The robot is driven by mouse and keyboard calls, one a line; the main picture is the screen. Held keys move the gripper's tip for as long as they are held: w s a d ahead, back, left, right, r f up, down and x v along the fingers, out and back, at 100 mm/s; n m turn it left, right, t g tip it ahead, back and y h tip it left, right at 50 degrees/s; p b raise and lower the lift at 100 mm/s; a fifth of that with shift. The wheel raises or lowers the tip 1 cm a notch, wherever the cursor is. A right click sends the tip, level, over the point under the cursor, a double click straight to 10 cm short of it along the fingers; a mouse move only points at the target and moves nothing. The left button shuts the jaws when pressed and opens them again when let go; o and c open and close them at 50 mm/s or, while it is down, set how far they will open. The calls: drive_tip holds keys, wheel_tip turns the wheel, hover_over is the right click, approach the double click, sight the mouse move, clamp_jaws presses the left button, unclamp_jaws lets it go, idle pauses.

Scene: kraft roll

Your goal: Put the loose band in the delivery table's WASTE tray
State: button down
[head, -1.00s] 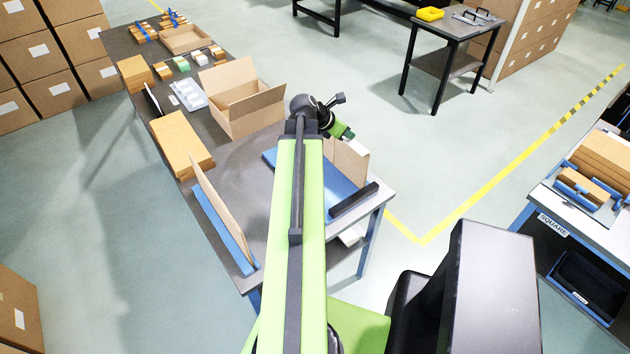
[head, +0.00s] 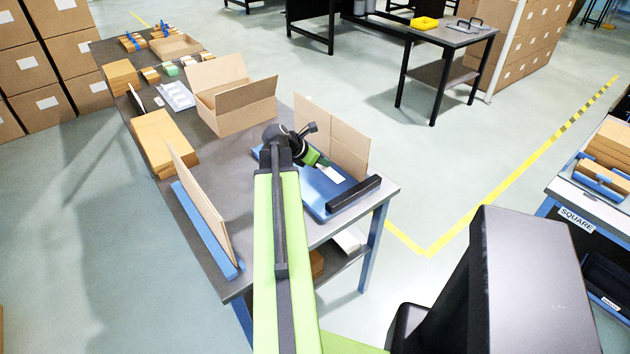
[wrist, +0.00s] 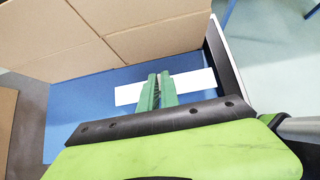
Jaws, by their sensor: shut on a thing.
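My gripper (head: 320,163) is shut on a flat white strip, the loose band (wrist: 195,80), over the blue board at the work table's right end. In the wrist view, the green fingers (wrist: 159,78) cross the strip near its middle, and it sticks out on both sides. I cannot tell whether it touches the blue board. The delivery table (head: 590,207) with a SQUARE label stands at the right edge. A black tray (head: 607,275) sits low in it, partly cut off; its small label is too small to read, so I cannot confirm it is the WASTE tray.
Upright cardboard (head: 335,135) stands along the back of the blue board (head: 315,200), with a black bar (head: 353,194) at its front. Another upright panel (head: 198,200) and an open carton (head: 237,105) stand left. Open floor (head: 450,270) lies between the tables.

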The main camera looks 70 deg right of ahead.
drive_tip(key=w, duration=0.1)
drive_tip(key=f, duration=0.1)
drive_tip(key=w, duration=0.1)
drive_tip(key=shift+w+d+f+b, duration=0.25)
drive_tip(key=shift+w+f+b, duration=0.1)
wheel_tip(320, 180, down, 4)
drive_tip(key=b, duration=0.4)
drive_tip(key=shift+f, duration=0.2)
drive_tip(key=c, duration=1.6)
unclamp_jaws()
drive_tip(key=shift+r, duration=0.1)
